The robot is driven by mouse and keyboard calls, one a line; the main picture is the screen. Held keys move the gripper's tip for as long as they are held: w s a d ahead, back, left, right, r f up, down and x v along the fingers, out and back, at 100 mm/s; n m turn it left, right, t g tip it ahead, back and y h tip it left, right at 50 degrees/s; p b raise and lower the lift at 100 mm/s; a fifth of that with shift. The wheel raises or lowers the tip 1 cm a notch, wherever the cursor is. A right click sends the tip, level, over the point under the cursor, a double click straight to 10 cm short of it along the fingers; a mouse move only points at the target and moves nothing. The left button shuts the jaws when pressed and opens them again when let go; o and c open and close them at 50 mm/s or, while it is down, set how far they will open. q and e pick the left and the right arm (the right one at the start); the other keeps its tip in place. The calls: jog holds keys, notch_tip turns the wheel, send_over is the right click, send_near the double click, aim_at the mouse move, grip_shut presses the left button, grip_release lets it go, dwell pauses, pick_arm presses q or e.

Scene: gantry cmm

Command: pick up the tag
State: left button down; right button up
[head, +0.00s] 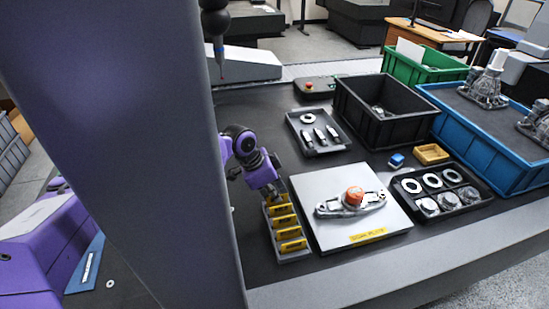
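Several yellow tags (289,234) stand in a row in a narrow grey slotted tray (296,257) at the left of the bench. Which one is the task's tag I cannot tell. My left gripper (274,195) comes from behind the large dark column and points down at the far end of this row. Its fingertips are small and overlap the farthest tag, so I cannot tell whether they touch it or are shut. My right gripper is not in view.
Right of the tag tray lies a light plate (330,236) with a metal part and orange knob (354,195). The column hides the bench's left side.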

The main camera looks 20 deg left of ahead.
aim_at(275, 205)
pick_arm(q)
jog(key=shift+r, duration=0.15)
